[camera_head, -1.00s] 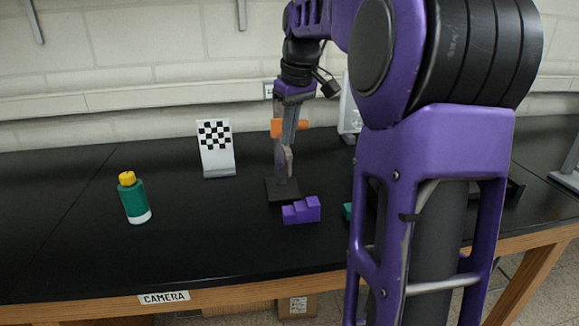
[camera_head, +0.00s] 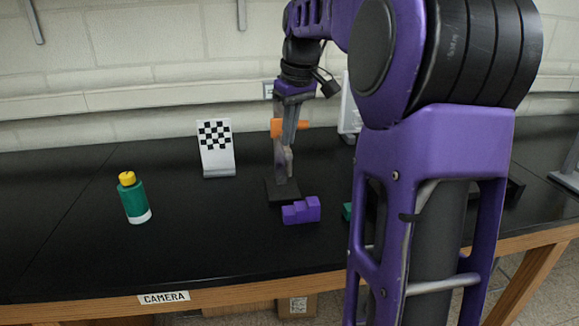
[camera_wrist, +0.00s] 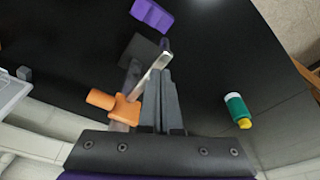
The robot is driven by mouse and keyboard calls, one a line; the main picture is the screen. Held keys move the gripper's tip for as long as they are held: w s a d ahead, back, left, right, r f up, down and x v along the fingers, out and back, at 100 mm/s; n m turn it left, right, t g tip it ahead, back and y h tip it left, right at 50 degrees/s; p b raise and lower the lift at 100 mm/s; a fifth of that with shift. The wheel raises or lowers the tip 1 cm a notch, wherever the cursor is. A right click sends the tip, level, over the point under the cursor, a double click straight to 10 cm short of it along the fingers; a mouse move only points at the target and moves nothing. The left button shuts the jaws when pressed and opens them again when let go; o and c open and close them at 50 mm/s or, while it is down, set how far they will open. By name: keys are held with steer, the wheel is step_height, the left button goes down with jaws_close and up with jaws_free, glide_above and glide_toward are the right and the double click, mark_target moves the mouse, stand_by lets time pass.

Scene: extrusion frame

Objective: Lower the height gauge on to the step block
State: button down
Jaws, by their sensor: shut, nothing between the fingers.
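The height gauge has a dark square base (camera_head: 283,191), a grey upright, an orange slider (camera_head: 304,127) and a pale metal arm. It stands upright on the black table. In the wrist view its orange slider (camera_wrist: 122,108) is left of my fingers and its metal arm (camera_wrist: 150,69) slants up to the right. The purple step block (camera_head: 301,210) sits just in front of the base; it also shows at the top of the wrist view (camera_wrist: 152,16). My gripper (camera_head: 289,140) is shut and empty, pointing down beside the slider. Whether it touches the gauge I cannot tell.
A green bottle with a yellow cap (camera_head: 134,198) stands on the left. A checkered board (camera_head: 216,148) stands at the back. A small green object (camera_head: 347,211) is partly hidden by my arm. The table (camera_head: 75,245) is clear at the front left.

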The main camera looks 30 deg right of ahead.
mark_target(288, 151)
steer(key=shift+f, duration=0.2)
steer(key=shift+f+b, duration=1.8)
steer(key=shift+f, duration=3.75)
steer(key=shift+r, duration=0.15)
step_height(288, 151, up, 8)
steer(key=p, duration=0.7)
